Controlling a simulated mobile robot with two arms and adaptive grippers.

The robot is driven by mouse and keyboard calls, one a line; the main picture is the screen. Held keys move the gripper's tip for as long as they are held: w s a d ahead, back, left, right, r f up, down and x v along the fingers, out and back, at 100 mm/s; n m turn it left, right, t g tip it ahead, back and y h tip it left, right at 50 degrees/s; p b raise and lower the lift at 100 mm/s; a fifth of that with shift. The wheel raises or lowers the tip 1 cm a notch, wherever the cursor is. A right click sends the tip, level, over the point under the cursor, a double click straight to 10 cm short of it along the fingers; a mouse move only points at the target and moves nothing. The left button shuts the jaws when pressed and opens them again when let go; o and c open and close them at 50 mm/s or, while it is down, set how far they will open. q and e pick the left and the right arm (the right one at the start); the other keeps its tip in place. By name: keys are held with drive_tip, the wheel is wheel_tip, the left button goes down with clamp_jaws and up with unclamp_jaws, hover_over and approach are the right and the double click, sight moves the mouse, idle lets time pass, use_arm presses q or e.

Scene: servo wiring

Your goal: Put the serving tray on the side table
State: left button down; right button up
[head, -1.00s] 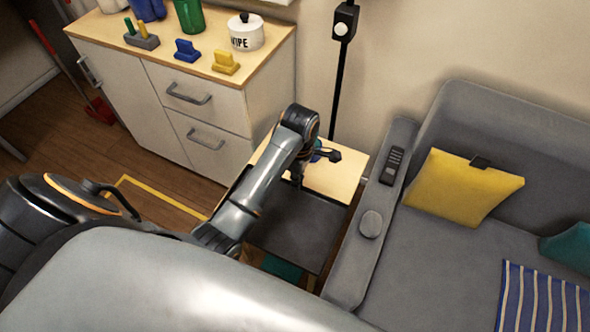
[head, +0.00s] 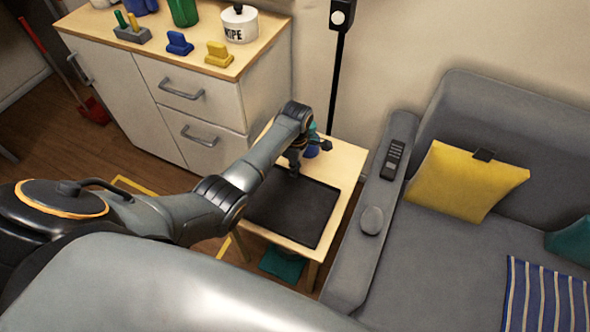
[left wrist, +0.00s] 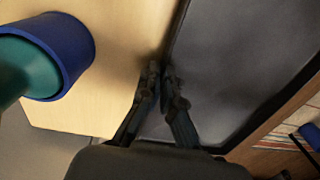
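The serving tray (head: 297,212) is a dark, flat tray with a low rim. In the head view it lies on the light wood side table (head: 345,165), looking flat on its top. In the left wrist view the tray (left wrist: 240,60) fills the right side. My left gripper (head: 294,172) is at the tray's far edge. In the left wrist view its fingers (left wrist: 161,75) are close together with the tray's rim between them. My right gripper is not in view.
A blue and teal object (left wrist: 62,55) stands on the table beside my left gripper. A grey sofa (head: 345,245) is right of the table, and a white cabinet (head: 200,110) is behind left. A teal item (head: 283,264) lies under the table.

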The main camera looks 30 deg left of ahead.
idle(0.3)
use_arm(q)
drive_tip(key=c, duration=1.5)
unclamp_jaws()
drive_tip(key=shift+f, duration=0.1)
drive_tip(key=r, duration=0.4)
drive_tip(key=r+p, duration=0.1)
drive_tip(key=r, duration=0.3)
drive_tip(key=r+p, duration=0.1)
drive_tip(key=r, duration=0.3)
drive_tip(key=shift+w+r, duration=0.15)
drive_tip(key=shift+w, duration=0.15)
